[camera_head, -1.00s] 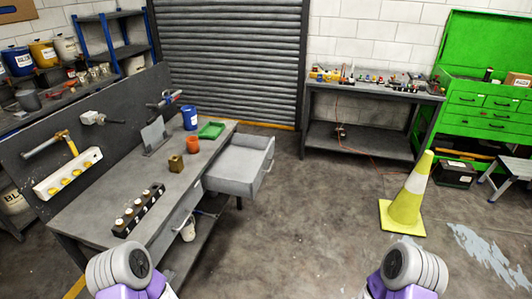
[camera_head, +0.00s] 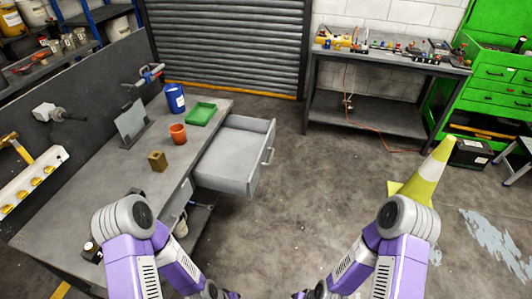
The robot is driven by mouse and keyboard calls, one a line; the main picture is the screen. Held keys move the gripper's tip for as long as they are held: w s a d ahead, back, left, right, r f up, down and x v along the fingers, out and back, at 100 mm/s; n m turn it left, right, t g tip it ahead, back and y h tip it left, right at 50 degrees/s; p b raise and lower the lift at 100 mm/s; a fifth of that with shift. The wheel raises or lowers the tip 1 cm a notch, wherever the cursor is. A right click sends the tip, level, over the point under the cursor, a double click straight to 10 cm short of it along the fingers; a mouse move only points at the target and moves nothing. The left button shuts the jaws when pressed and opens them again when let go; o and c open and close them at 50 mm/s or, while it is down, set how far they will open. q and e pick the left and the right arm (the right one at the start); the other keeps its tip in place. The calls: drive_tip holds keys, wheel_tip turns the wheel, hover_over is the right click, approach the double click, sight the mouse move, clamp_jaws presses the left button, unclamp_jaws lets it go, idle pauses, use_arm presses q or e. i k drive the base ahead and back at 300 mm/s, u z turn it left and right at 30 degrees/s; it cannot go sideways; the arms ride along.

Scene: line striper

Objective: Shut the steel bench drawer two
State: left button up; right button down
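The grey steel workbench (camera_head: 70,222) runs along the left side of the head view. Its far drawer (camera_head: 236,158) is pulled well out to the right, and its inside looks empty. A bar handle (camera_head: 268,155) sits on the drawer's front face. A nearer drawer front in the bench side is partly hidden behind my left arm. Both my purple and grey arms reach in from the bottom, left and right of the middle. Their lower ends run to the bottom edge, short of the open drawer, and neither gripper's fingers can be seen.
On the bench stand a blue can (camera_head: 175,98), a green tray (camera_head: 201,114), an orange cup (camera_head: 178,134) and a brass block (camera_head: 157,161). A yellow cone (camera_head: 432,172) stands on the right, partly behind my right arm. The floor before the drawer is clear.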

sight(234, 161)
drive_tip(key=z, duration=0.35)
drive_tip(key=i, duration=1)
drive_tip(key=u, duration=0.45)
